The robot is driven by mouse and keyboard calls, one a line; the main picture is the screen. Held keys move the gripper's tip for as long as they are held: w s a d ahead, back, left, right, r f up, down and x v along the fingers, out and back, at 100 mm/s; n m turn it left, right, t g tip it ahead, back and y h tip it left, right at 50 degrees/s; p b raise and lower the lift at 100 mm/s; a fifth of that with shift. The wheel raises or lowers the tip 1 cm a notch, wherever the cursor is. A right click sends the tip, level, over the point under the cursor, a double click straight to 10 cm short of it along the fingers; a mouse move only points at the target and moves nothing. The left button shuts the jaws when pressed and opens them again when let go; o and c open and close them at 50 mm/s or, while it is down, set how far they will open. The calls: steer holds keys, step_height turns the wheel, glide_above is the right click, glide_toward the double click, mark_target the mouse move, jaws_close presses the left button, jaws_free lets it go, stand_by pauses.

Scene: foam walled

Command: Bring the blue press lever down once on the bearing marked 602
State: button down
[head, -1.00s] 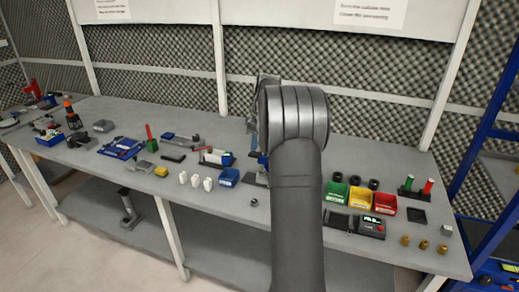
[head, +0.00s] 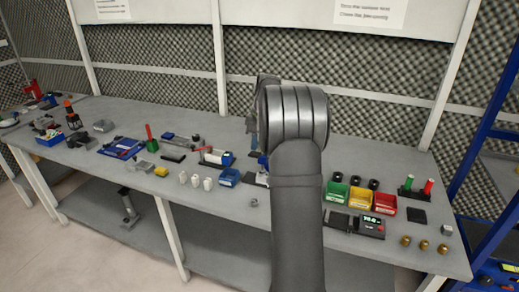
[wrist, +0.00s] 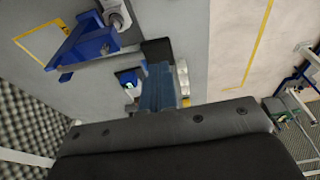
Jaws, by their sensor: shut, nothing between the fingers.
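My gripper (wrist: 158,88) is shut and empty; its bluish fingers point down over the bench in the wrist view. In the head view the fingers (head: 253,130) show left of my arm, above the bench. A blue frame with a grey cylindrical part, seemingly the press (wrist: 88,45), stands to the upper left of the fingers in the wrist view, apart from them. In the head view only a bit of blue (head: 262,160) shows beside my arm, which hides the rest. I cannot make out the lever clearly. No marking 602 is readable, and I cannot identify that bearing.
Green, yellow and red bins (head: 361,197) and a box with a lit green readout (head: 371,227) stand right of my arm. A blue bin (head: 229,177) and white pieces (head: 195,180) stand left. The bench front (head: 225,210) is mostly clear.

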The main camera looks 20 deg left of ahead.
mark_target(256, 154)
steer(key=shift+f, duration=0.3)
steer(key=shift+s+f, duration=0.1)
steer(key=shift+f, duration=2.75)
steer(key=shift+r, duration=5.65)
steer(key=shift+f, duration=3.05)
